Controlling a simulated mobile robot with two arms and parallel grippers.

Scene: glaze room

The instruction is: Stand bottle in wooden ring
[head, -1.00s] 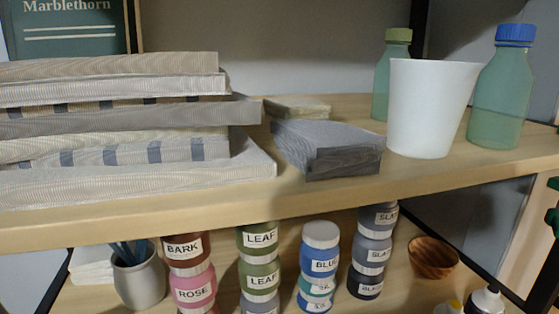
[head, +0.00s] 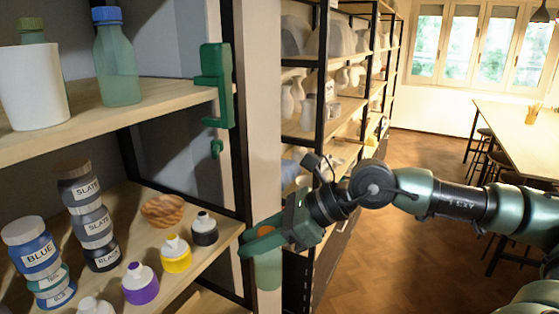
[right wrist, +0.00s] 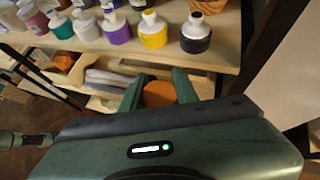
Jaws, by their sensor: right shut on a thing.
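My right gripper (head: 255,243) is in front of the shelf's right end, low beside the post. It is shut on a greenish bottle (head: 268,271), which hangs upright below the fingers. In the right wrist view the bottle's round orange cap (right wrist: 159,93) shows between the two green fingers (right wrist: 160,88). The fingers hide part of the bottle. A small wooden bowl-like thing (head: 163,210) sits on the lower shelf. I cannot make out a wooden ring for certain. My left gripper is not in view.
The upper shelf (head: 160,108) holds a white cup (head: 33,88) and a blue-capped bottle (head: 117,58). The lower shelf holds stacked jars (head: 92,222) and small yellow (head: 176,255), purple (head: 140,284) and black (head: 204,230) bottles. A green bracket (head: 212,86) is near the dark post.

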